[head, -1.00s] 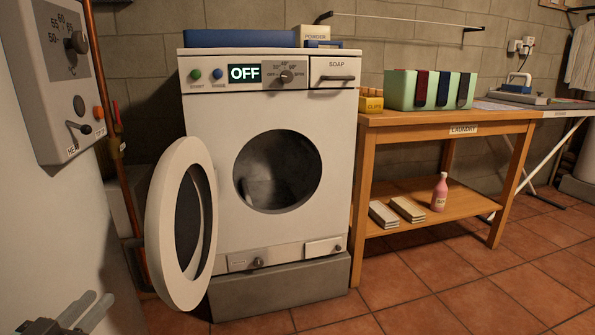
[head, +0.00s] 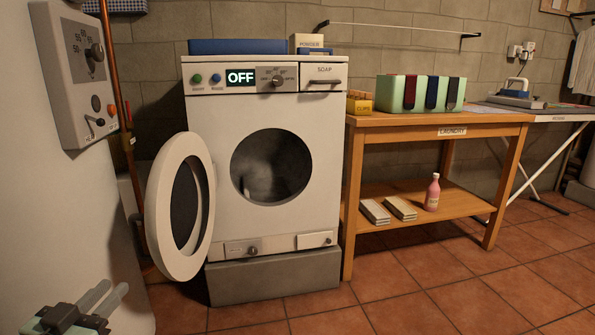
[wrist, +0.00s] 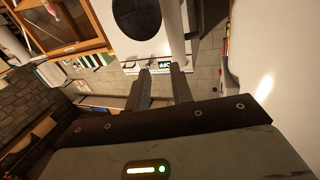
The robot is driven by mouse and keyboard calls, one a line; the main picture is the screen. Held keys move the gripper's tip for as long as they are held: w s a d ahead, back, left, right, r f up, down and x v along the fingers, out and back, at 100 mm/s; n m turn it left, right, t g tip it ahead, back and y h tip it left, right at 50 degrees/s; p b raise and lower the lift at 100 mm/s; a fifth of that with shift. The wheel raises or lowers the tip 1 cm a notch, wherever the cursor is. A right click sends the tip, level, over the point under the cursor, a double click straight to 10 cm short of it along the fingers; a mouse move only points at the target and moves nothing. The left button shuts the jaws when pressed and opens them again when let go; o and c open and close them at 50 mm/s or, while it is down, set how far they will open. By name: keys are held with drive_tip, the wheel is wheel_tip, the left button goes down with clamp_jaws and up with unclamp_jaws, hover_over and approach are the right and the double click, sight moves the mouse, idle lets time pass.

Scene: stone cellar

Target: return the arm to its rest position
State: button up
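My gripper (head: 117,286) is at the bottom left of the head view, low in front of the white rounded body at the left. In the wrist view my gripper (wrist: 160,72) shows two dark fingers standing apart with nothing held between them. The white washing machine (head: 225,130) stands beyond it with its round door (head: 160,225) swung open to the left. Its display reads OFF. Most of my arm is out of the head view.
A wooden table (head: 400,121) at the right bears a green box (head: 393,93) and a yellow clip box (head: 359,104). A pink bottle (head: 432,194) stands on its lower shelf. A wall-mounted control box (head: 75,70) is at the left. The tiled floor (head: 400,290) in front is clear.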

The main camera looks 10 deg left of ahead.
drive_tip(key=w+r+n+g+y, duration=0.3)
drive_tip(key=r+n+g+y, duration=0.1)
drive_tip(key=r+y, duration=0.25)
drive_tip(key=w+r+n+g+y, duration=0.3)
drive_tip(key=r+n+y, duration=0.15)
drive_tip(key=r, duration=0.25)
drive_tip(key=s+d+f+g+h, duration=0.35)
drive_tip(key=s+d, duration=0.25)
drive_tip(key=d, duration=1.1)
drive_tip(key=s+d+f+g+h+p, duration=0.1)
drive_tip(key=s+d+f+g+h, duration=0.45)
drive_tip(key=d, duration=1.15)
drive_tip(key=s+d+f+g+h, duration=0.15)
drive_tip(key=s+d, duration=0.55)
drive_tip(key=d, duration=1)
wheel_tip(320, 180, up, 28)
drive_tip(key=p, duration=2.8)
drive_tip(key=shift+a+r+m, duration=0.15)
drive_tip(key=shift+a+m, duration=0.1)
drive_tip(key=shift+m, duration=0.1)
